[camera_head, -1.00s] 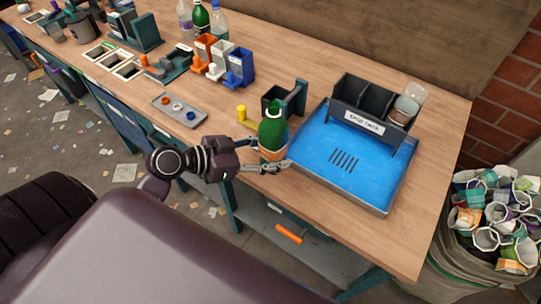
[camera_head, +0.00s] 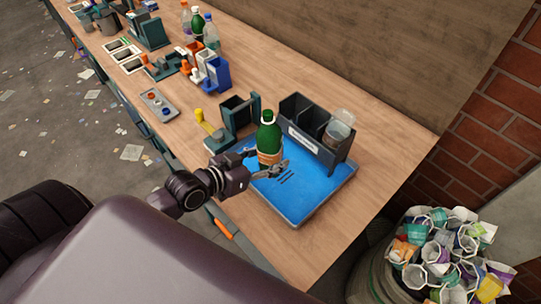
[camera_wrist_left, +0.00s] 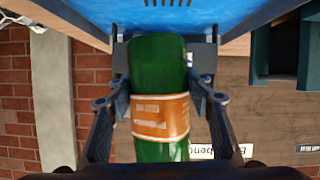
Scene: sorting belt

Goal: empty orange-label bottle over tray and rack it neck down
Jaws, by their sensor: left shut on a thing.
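The green bottle with an orange label (camera_head: 268,138) stands upright, neck up, over the left part of the blue tray (camera_head: 322,191). My left gripper (camera_head: 268,168) is shut on it around the label. The left wrist view shows the bottle (camera_wrist_left: 158,62) between both fingers, with the label facing the camera. I cannot tell whether liquid is inside or whether the base touches the tray. The dark drip rack (camera_head: 300,139) stands at the tray's back edge, with a clear upturned container (camera_head: 340,129) at its right end. My right gripper is not in view.
A dark green holder (camera_head: 238,112) and a yellow-topped piece (camera_head: 199,115) stand left of the tray. Several coloured bins (camera_head: 214,72) and a small grey tray of caps (camera_head: 159,105) are farther left. A full waste sack (camera_head: 445,250) stands off the table's right end.

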